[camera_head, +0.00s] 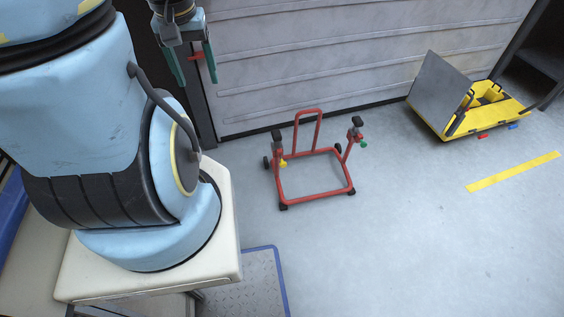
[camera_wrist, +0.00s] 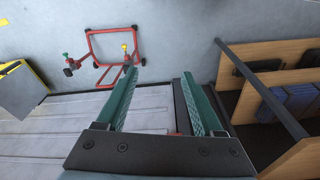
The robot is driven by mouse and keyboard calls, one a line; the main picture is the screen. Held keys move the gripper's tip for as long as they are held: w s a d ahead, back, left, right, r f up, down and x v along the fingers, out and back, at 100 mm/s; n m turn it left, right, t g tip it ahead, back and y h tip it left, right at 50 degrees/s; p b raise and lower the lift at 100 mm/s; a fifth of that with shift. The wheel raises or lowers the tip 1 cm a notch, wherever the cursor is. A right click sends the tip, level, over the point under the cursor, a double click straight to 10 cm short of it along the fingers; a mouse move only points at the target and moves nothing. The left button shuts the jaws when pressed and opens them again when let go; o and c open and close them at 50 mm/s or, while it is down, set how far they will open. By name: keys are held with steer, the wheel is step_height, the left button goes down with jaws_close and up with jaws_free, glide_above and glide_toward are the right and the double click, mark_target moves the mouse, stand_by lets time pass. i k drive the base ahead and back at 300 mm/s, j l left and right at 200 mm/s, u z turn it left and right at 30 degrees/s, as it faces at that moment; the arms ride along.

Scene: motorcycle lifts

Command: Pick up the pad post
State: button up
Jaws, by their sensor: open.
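A red tubular stand (camera_head: 314,194) on the floor carries two short upright posts topped with black pads. The left pad post (camera_head: 278,145) has a yellow knob low on it; the right pad post (camera_head: 352,142) has a green knob. In the wrist view the stand (camera_wrist: 88,47) is at upper left, with the yellow knob (camera_wrist: 124,47) near my left finger and the green knob (camera_wrist: 66,55) farther left. My gripper (camera_head: 193,75) is open, with nothing held, in front of the wall and apart from the stand. I cannot tell which post is meant.
A yellow lift with a grey plate (camera_head: 437,95) stands at right. A grey ribbed door (camera_head: 350,50) closes the back. A blue-edged plate (camera_head: 245,285) lies near my base. A wooden shelf (camera_wrist: 265,100) is at right in the wrist view. Floor around the stand is clear.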

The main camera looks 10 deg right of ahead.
mark_target(276, 135)
steer(key=u, duration=0.4)
steer(key=l+u, duration=0.1)
steer(key=u, duration=0.7)
steer(key=l+u, duration=0.1)
steer(key=u, duration=0.3)
steer(key=k+l+u, duration=0.65)
steer(key=l+u, duration=0.2)
steer(key=k+l+u, duration=0.25)
steer(key=k+u, duration=0.15)
steer(key=k+l+u, duration=0.15)
steer(key=k+u, duration=0.3)
steer(key=k, duration=1.25)
steer(key=l+u, duration=0.05)
steer(key=l, duration=0.05)
